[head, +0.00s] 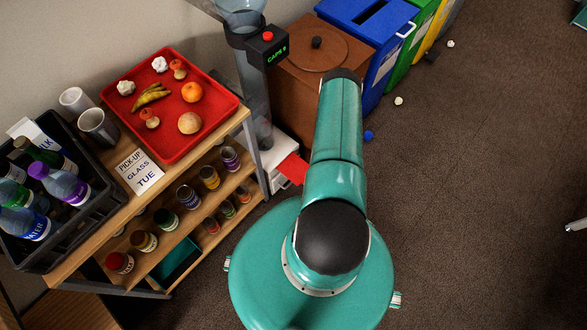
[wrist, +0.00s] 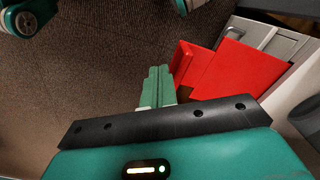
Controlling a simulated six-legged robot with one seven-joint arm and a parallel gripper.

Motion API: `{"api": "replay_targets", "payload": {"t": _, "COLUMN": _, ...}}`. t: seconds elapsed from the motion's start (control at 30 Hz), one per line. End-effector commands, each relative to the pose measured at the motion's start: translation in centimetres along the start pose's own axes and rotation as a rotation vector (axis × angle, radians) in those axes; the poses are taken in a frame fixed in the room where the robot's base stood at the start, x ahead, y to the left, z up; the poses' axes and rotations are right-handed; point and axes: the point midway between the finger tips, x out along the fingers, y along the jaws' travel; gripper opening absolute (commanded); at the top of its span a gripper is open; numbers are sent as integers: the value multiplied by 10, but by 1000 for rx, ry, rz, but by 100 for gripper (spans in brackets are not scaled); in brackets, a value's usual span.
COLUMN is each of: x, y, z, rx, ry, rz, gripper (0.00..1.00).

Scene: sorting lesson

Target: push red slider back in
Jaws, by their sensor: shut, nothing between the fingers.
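The red slider (head: 292,168) sticks out to the right from the white base (head: 277,153) of the tall cap dispenser (head: 252,85). In the head view my arm hides the gripper.
A brown box (head: 308,75) and colored bins (head: 372,45) stand behind the dispenser. A wooden shelf (head: 195,160) with a red tray (head: 205,125) and jars is to the left. Open carpet (head: 480,170) lies right, with a small blue ball (head: 368,136).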

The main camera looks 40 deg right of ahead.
Motion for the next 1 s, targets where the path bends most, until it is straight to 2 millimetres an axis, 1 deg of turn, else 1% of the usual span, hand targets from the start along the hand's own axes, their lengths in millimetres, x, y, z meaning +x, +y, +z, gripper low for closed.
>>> {"api": "replay_targets", "payload": {"t": 0.27, "x": 4, "y": 0, "z": 0, "rx": 0, "ry": 0, "rz": 0, "gripper": 0}}
{"api": "replay_targets", "payload": {"t": 0.8, "x": 29, "y": 0, "z": 0, "rx": 0, "ry": 0, "rz": 0, "gripper": 0}}
{"api": "replay_targets", "payload": {"t": 1.0, "x": 34, "y": 0, "z": 0, "rx": 0, "ry": 0, "rz": 0, "gripper": 0}}
